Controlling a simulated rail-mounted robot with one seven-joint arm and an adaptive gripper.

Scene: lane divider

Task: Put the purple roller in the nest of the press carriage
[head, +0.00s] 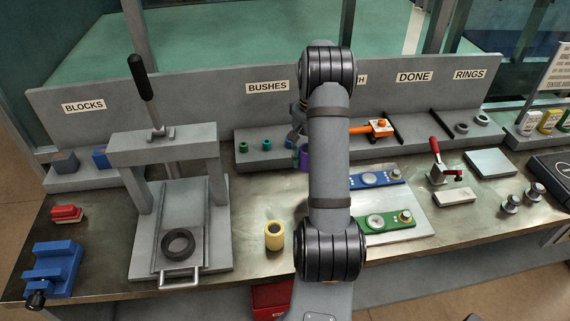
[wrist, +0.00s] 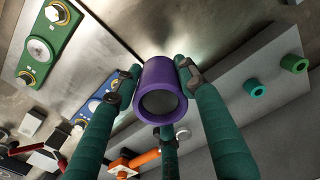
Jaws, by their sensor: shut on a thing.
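The purple roller (wrist: 160,78) is a hollow cylinder held between the green fingers of my gripper (wrist: 158,92) in the wrist view. In the head view only a sliver of the roller (head: 304,157) shows beside my arm, near the BUSHES shelf; most of my gripper is hidden there. The press stands at the left in the head view, with a lever on top. Its grey carriage (head: 176,208) has a front handle. The nest, a dark ring (head: 178,242), sits near the front of the carriage, in front of the press posts, and looks empty. My gripper is behind and right of it.
A yellow roller (head: 274,236) stands on the bench right of the press. A blue vise (head: 52,268) and red block (head: 67,213) are left. Green (head: 384,222) and blue plates (head: 376,179) lie right of my arm. Small teal bushes (wrist: 254,88) sit on the shelf.

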